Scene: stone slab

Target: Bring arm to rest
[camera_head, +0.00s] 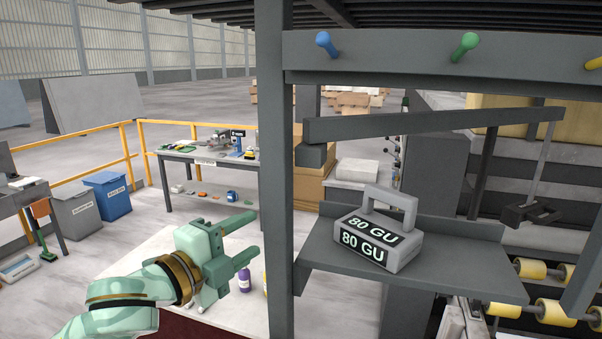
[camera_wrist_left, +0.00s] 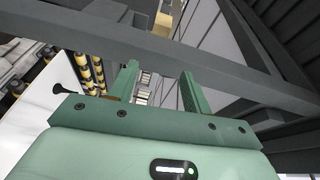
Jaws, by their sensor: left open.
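My left gripper (camera_head: 247,239) is pale green and comes in from the lower left in the head view. Its two fingers are spread apart with nothing between them, to the left of the dark grey upright post. The left wrist view also shows the open fingers (camera_wrist_left: 160,88), with grey beams beyond them. My right gripper is not in view. A grey weight (camera_head: 405,250) with a handle, marked 80 GU, sits on a dark shelf (camera_head: 440,277) to the right of the post, apart from my gripper.
The dark grey post (camera_head: 275,170) stands close to the right of my left gripper. A pale table (camera_head: 190,318) lies below it, with a purple bottle (camera_head: 244,281) on it. A workbench (camera_head: 178,156) and blue bin (camera_head: 107,196) stand further back. Yellow rollers (camera_head: 550,313) show at lower right.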

